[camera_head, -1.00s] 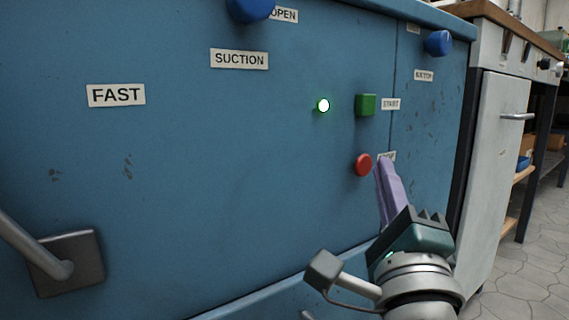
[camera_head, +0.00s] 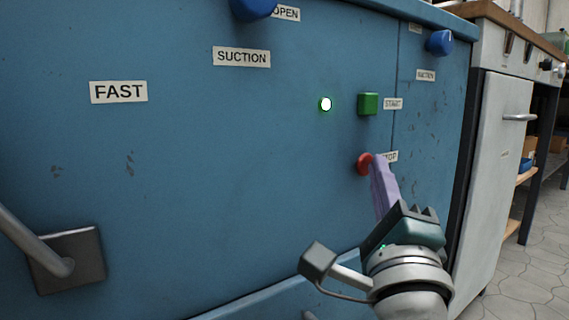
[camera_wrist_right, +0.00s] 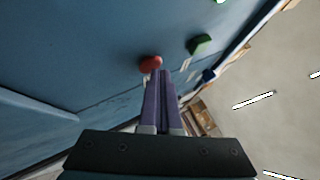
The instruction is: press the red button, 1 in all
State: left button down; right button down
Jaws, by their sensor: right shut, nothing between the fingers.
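The red button (camera_head: 364,164) sits on the blue machine panel beside the STOP label, below the green START button (camera_head: 368,104). My right gripper (camera_head: 378,160) is shut and empty, with its purple fingers pointing at the panel. In the head view the fingertips overlap the right part of the red button. In the right wrist view the red button (camera_wrist_right: 150,63) is just beyond the fingertips (camera_wrist_right: 160,73), slightly to their left. I cannot tell whether they touch it. My left gripper is not in view.
Blue knobs (camera_head: 439,43) stand out from the panel's upper part. A metal handle (camera_head: 62,264) is at the lower left. A grey cabinet (camera_head: 500,160) stands on the right, with tiled floor beside it.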

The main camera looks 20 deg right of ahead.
jog(key=shift+w, duration=0.2)
jog(key=shift+s, duration=0.15)
dwell(0.4)
jog(key=shift+s+d+p, duration=0.2)
jog(key=shift+s+p, duration=0.15)
jog(key=shift+s, duration=0.35)
jog(key=shift+s+d+p, duration=0.2)
jog(key=shift+s+p, duration=0.1)
jog(key=shift+s, duration=0.5)
jog(key=shift+s+d+p, duration=0.25)
jog(key=shift+s+p, duration=0.1)
jog(key=shift+s, duration=0.45)
jog(key=shift+s+d+p, duration=0.2)
jog(key=shift+s+p, duration=0.1)
jog(key=shift+s, duration=0.5)
